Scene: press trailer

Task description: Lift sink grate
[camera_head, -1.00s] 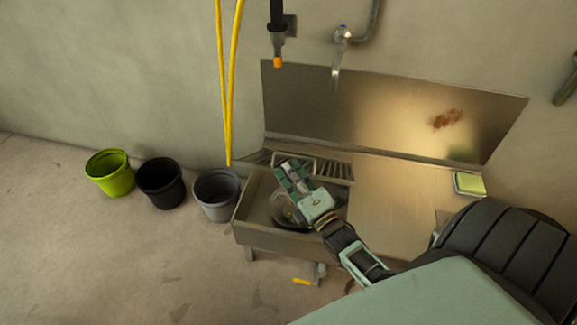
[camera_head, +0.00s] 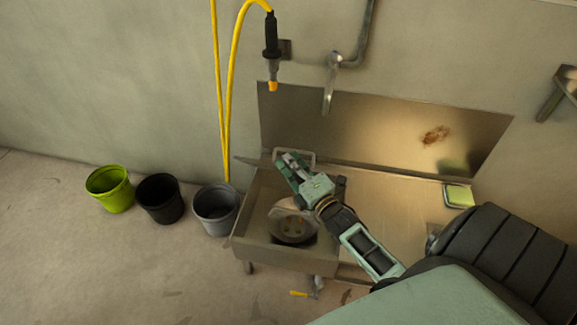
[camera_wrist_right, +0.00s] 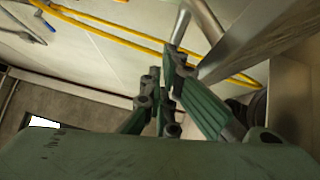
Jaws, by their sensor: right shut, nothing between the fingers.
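The sink (camera_head: 270,252) is a metal basin below the tap. The grate (camera_head: 310,153) shows as a thin metal frame standing up at the back of the basin, mostly hidden behind my right gripper. My right gripper (camera_head: 287,162) is over the back of the basin, right beside this frame, with its fingers shut and empty. In the right wrist view the fingers (camera_wrist_right: 168,100) are close together, and a metal tube (camera_wrist_right: 181,27) passes against one of them; it looks like part of the grate frame. My left gripper is not in view.
Green (camera_head: 110,188), black (camera_head: 160,200) and grey (camera_head: 215,210) buckets stand left of the sink. A yellow hose (camera_head: 228,120) and a tap (camera_head: 330,85) hang above it. A sponge (camera_head: 458,196) lies on the right of the counter (camera_head: 395,215).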

